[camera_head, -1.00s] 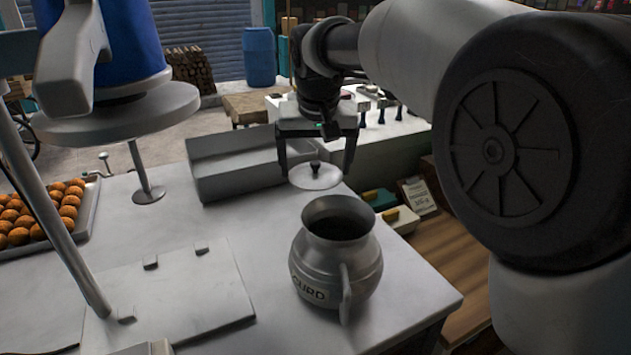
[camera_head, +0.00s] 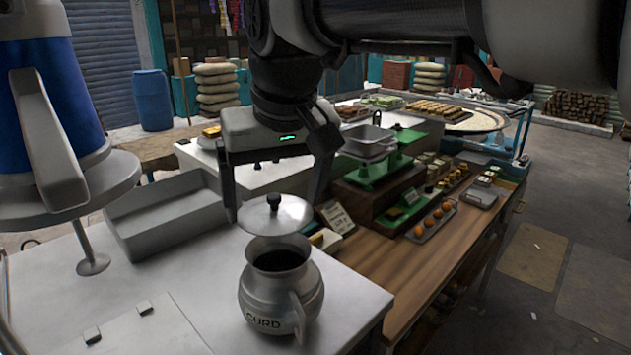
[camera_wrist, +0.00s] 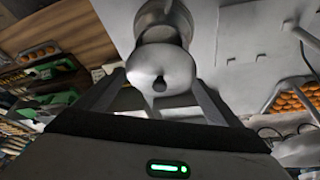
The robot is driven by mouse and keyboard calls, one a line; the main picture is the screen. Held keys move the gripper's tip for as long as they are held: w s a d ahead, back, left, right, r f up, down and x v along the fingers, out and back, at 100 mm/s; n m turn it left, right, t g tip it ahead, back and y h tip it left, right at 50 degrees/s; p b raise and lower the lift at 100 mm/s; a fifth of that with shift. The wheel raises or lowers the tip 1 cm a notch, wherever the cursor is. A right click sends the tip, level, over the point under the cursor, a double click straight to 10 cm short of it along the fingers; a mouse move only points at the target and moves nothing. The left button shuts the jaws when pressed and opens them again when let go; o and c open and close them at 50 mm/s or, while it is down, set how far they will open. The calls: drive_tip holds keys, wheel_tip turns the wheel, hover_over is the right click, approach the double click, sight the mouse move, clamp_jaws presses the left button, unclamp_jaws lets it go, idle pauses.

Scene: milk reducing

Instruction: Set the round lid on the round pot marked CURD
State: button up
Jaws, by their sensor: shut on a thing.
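The round lid (camera_head: 289,217) is a pale metal disc with a dark knob. My gripper (camera_head: 275,204) is shut on it, one finger at each side. The lid is tilted in the head view, just above and behind the mouth of the round pot (camera_head: 262,297) marked CURD. The pot is grey metal, stands upright on the table with its dark mouth open, and has a handle at its right front. In the wrist view the lid (camera_wrist: 178,66) lies between the fingers, and the pot (camera_wrist: 152,16) shows beyond it, partly covered. I cannot tell whether lid and pot touch.
A long grey open tray (camera_head: 170,225) lies left of the gripper on the pale table (camera_head: 225,262). A blue machine (camera_head: 50,100) stands at the far left. A wooden counter (camera_head: 412,268) with a green scale (camera_head: 372,165) and trays of sweets is at the right.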

drive_tip(key=shift+w+f+b, duration=0.1)
drive_tip(key=shift+f+b, duration=2.35)
drive_tip(key=shift+f, duration=0.65)
drive_tip(key=o, duration=0.9)
drive_tip(key=shift+r+p, duration=2.7)
drive_tip(key=shift+r, duration=0.3)
